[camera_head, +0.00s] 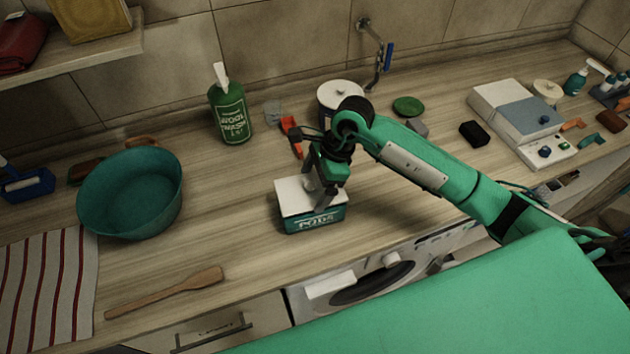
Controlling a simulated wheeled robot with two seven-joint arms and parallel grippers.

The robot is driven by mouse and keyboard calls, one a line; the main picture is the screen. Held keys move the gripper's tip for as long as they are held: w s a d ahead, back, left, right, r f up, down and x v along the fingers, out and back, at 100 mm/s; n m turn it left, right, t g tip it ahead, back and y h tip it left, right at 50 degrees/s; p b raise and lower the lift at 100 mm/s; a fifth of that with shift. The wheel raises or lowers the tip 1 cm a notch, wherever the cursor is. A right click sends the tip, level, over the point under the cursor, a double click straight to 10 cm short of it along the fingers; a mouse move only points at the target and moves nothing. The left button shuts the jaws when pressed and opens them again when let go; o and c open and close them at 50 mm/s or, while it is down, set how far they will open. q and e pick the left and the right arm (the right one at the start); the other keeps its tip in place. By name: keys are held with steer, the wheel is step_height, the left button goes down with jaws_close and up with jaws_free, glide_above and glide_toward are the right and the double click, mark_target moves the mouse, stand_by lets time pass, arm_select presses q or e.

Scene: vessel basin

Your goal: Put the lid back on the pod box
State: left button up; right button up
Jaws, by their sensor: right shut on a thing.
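The pod box (314,220) is a teal box with white lettering, standing on the counter near its front edge. Its white lid (293,197) lies over the top of the box; I cannot tell whether it is fully seated. My right gripper (324,197) comes down from above and is shut on the lid at its middle, where the gripper hides the part it grips. My left gripper is not in view.
The wooden counter (240,255) is clear left of the box.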

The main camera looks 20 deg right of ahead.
stand_by(0.5)
steer(key=shift+f+b, duration=0.45)
steer(key=shift+b, duration=1.5)
stand_by(1.9)
stand_by(0.3)
steer(key=o, duration=0.7)
steer(key=shift+c, duration=0.2)
steer(key=shift+r, duration=0.1)
steer(key=shift+r+p, duration=1.2)
steer(key=shift+r, duration=2.2)
